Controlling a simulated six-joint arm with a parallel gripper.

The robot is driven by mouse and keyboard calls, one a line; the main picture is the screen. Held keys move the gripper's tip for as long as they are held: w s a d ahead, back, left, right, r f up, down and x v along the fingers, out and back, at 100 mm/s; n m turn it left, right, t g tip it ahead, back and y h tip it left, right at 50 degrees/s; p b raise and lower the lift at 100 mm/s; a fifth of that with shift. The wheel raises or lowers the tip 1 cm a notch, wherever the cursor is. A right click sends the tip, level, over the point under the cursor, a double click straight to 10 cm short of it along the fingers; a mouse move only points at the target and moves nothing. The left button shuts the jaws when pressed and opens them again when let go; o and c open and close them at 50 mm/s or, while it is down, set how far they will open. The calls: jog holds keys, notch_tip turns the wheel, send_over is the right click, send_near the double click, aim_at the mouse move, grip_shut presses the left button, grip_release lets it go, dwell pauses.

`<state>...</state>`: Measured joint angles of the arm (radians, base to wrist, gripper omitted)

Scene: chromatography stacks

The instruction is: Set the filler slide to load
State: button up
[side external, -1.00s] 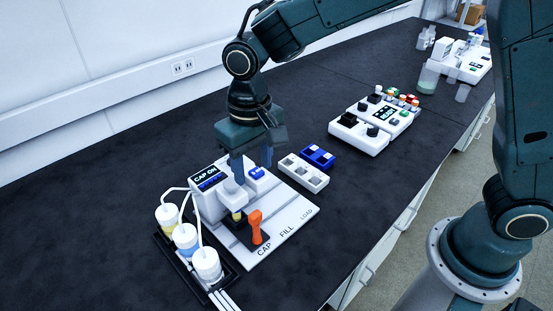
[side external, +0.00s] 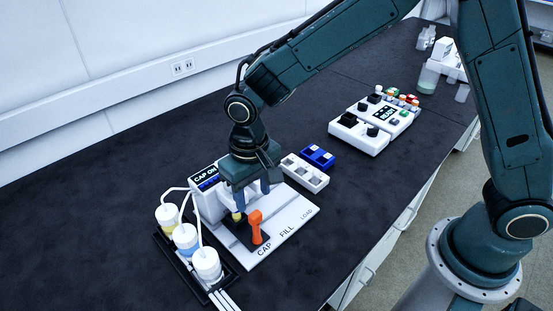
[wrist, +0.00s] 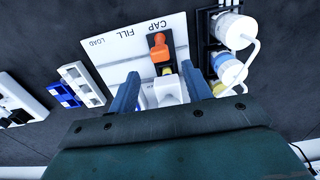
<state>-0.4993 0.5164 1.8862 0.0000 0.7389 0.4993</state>
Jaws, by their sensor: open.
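The filler is a white plate (side external: 292,208) printed CAP, FILL and LOAD, with a white head at its back left whose screen (side external: 205,175) reads "CAP ON". Its black slide (side external: 236,238) sits at the CAP end and carries an upright orange handle (side external: 255,226). A small yellow-topped piece (side external: 237,216) stands on the slide behind the handle. My gripper (side external: 252,198) is open and points down over the plate, behind the handle and apart from it. In the wrist view the orange handle (wrist: 160,48) is beyond my fingertips, with a white block between the fingers.
White-capped bottles (side external: 185,237) with tubes stand in a black rack left of the filler. A white tray (side external: 305,174) and a blue one (side external: 318,156) lie to its right. A control box (side external: 375,125) stands farther back. Dark bench is clear in front.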

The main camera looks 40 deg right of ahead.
aim_at(255, 214)
jog(key=shift+f, duration=3.35)
jog(key=shift+c, duration=0.2)
grip_shut()
